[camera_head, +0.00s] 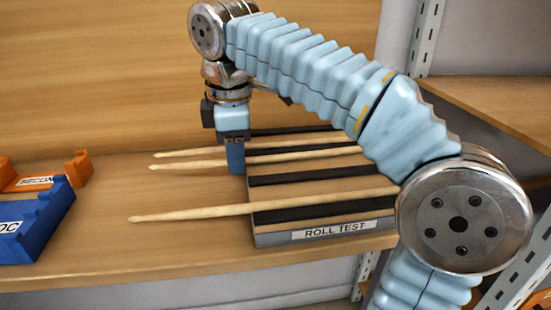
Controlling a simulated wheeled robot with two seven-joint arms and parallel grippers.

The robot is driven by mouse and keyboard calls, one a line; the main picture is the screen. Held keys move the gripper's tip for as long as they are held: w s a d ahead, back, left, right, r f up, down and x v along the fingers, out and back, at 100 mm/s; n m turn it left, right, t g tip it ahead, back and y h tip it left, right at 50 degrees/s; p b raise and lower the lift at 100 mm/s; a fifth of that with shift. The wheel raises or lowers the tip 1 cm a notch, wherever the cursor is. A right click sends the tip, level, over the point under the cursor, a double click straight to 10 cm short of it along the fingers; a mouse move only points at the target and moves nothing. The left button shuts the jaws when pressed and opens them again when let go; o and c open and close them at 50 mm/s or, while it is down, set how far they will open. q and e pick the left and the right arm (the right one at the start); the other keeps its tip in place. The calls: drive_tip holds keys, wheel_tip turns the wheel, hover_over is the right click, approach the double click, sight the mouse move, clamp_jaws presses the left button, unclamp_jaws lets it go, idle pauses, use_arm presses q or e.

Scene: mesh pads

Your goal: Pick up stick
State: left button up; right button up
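Three pale wooden sticks lie across a low stand (270,238) with dark strips, labelled ROLL TEST. Their thin tips stick out past its left side. The near stick (190,213) lies apart from the middle stick (195,164) and the far stick (190,152), which lie close together. My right gripper (236,168) points down at the stand's left edge, with its blue finger in front of the middle stick. Whether it touches or grips a stick, or how wide it is, cannot be told. My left gripper is out of view.
A blue rack (40,225) and an orange rack (40,182), its label partly reading SECON, stand at the left on the wooden shelf (120,265). Bare shelf lies between them and the sticks. A wooden panel rises behind; metal uprights stand at the right.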

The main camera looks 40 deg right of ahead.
clamp_jaws()
drive_tip(key=shift+r, duration=0.25)
wheel_tip(320, 180, up, 2)
drive_tip(key=shift+r+p, duration=0.2)
drive_tip(key=shift+p, duration=0.5)
drive_tip(key=s+a+r+p, duration=0.4)
drive_tip(key=s+a+r, duration=0.2)
drive_tip(key=s+r, duration=0.4)
drive_tip(key=shift+s+a, duration=0.25)
drive_tip(key=shift+s, duration=0.95)
